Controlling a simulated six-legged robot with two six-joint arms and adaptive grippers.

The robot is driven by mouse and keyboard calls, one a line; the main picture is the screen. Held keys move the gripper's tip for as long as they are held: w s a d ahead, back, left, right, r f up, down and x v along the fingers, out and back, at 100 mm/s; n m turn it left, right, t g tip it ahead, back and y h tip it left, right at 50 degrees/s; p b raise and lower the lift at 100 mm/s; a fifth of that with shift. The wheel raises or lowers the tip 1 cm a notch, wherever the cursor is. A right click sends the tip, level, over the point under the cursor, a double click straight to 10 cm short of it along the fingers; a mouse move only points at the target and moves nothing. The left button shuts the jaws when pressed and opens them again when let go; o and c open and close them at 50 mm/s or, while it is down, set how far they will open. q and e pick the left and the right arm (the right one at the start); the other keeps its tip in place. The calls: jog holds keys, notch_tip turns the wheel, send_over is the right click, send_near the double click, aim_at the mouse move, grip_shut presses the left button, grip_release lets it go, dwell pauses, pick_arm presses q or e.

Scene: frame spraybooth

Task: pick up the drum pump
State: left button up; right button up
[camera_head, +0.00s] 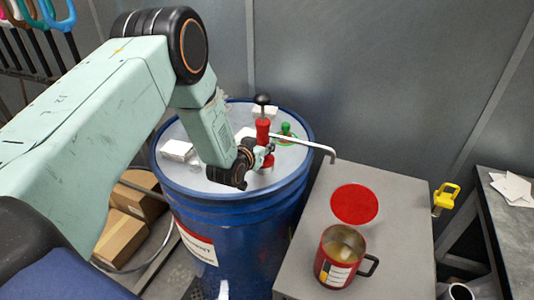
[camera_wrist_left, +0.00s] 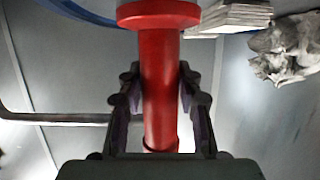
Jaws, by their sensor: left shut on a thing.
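The drum pump (camera_head: 263,130) has a red body, a black knob on top and a grey spout bent out to the right. It stands upright over the lid of the blue drum (camera_head: 245,230). My left gripper (camera_head: 262,158) is shut on the red body of the pump from the left. In the left wrist view, the red body of the pump (camera_wrist_left: 160,85) runs between both fingers (camera_wrist_left: 160,105), with a wider red collar at the top of the picture. Whether the pump's base touches the lid is hidden by my gripper. My right gripper is not in view.
White blocks (camera_head: 178,150) and a green item (camera_head: 287,130) are on the drum lid. A grey table (camera_head: 400,220) at right bears a red disc (camera_head: 354,204) and a red mug (camera_head: 340,255). Cardboard boxes (camera_head: 125,215) sit low at left. A grey wall stands behind.

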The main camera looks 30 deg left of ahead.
aim_at(263, 120)
pick_arm(q)
jog(key=shift+d, duration=0.15)
grip_shut()
jog(key=shift+w+r, duration=0.25)
jog(key=shift+w, duration=0.1)
jog(key=r, duration=1)
jog(key=shift+a+b, duration=0.2)
jog(key=shift+b, duration=0.1)
